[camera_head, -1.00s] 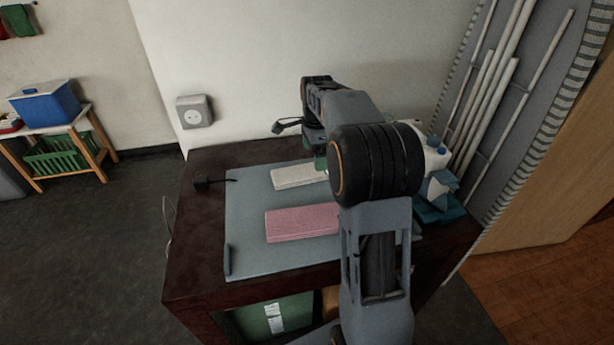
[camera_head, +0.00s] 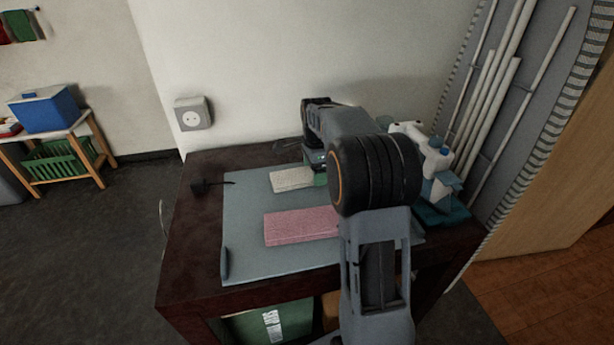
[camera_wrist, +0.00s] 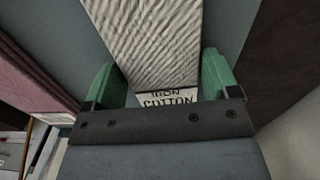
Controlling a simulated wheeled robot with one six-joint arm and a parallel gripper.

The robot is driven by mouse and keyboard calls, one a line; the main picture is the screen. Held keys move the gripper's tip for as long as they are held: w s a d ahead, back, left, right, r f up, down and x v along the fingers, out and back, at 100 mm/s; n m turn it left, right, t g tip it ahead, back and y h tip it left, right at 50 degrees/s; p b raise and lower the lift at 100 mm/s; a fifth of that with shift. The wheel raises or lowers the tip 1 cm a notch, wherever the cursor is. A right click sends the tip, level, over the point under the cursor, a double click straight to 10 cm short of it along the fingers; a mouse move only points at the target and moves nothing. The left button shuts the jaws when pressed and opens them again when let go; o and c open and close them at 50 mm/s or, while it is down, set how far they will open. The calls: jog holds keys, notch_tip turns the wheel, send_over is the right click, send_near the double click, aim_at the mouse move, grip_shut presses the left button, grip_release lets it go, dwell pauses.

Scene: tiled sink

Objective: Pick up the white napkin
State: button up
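The white napkin (camera_head: 292,179) lies folded on the grey-blue mat at the back of the dark table. In the wrist view the white napkin (camera_wrist: 152,40) has a ribbed surface and runs away from the camera, with a label reading "IRON COTTON" at its near end. My gripper (camera_wrist: 160,80) is open, its two green fingers on either side of the napkin's near end. I cannot tell whether the fingers touch it. In the head view my arm hides the napkin's right end and most of my gripper (camera_head: 320,172).
A folded pink cloth (camera_head: 300,226) lies in front of the napkin on the mat (camera_head: 245,255). A white and blue sewing machine (camera_head: 436,160) stands at the right. The wall rises behind the table.

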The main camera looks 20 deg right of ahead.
jog(key=c, duration=0.4)
jog(key=shift+c, duration=0.2)
